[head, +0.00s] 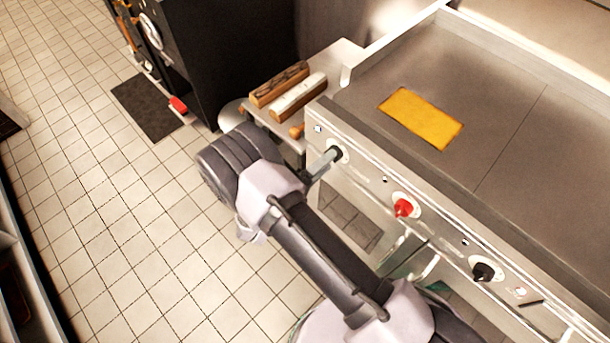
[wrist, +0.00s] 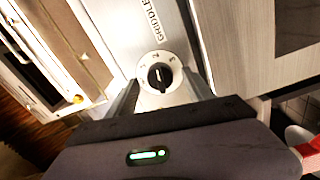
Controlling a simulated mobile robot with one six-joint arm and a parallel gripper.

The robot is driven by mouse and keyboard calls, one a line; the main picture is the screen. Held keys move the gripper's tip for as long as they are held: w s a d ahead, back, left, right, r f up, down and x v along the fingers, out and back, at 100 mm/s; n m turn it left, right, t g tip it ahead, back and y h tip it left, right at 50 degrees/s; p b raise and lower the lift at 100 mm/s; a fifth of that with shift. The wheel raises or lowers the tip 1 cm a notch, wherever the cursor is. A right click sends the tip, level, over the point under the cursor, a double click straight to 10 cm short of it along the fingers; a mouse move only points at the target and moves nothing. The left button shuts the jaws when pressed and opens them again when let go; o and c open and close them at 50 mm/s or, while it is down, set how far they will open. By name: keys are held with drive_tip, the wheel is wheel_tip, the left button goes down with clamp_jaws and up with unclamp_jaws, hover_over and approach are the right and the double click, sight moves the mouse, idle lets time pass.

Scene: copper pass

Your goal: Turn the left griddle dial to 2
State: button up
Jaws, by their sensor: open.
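The left griddle dial (head: 337,153) is a black knob at the left end of the griddle's front panel. In the wrist view the knob (wrist: 160,78) sits on a round white plate with small numbers. A short pale mark on the knob points roughly up in that view; I cannot tell exactly which number it meets. My gripper (head: 326,162) is at this dial. In the wrist view its open fingers (wrist: 162,92) stand on either side of the knob, with no clear grip on it. The word "GRIDDLE" is printed on the panel beside the plate.
A red knob (head: 403,207) and another black knob (head: 484,271) are further right on the panel. A yellow sheet (head: 421,118) lies on the griddle top (head: 500,90). Wooden-sided blocks (head: 298,97) lie on the counter to the left. The tiled floor (head: 130,240) is open.

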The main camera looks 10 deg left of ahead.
drive_tip(key=p+v, duration=0.2)
drive_tip(key=v, duration=1.3)
drive_tip(key=shift+s+a, duration=0.25)
drive_tip(key=w+d+r+m+g, duration=0.1)
drive_tip(key=d+r+m+g, duration=0.6)
drive_tip(key=d+r+g, duration=0.85)
drive_tip(key=s+d+r+m+t+y, duration=0.2)
drive_tip(key=s+r+y, duration=0.3)
drive_tip(key=r, duration=0.3)
drive_tip(key=s+d+r+m+t+y, duration=0.3)
drive_tip(key=s+r+t+y, duration=0.1)
drive_tip(key=r+y, duration=0.4)
drive_tip(key=shift+s+r+m+t, duration=0.4)
drive_tip(key=shift+t, duration=0.15)
drive_tip(key=shift+d, duration=0.1)
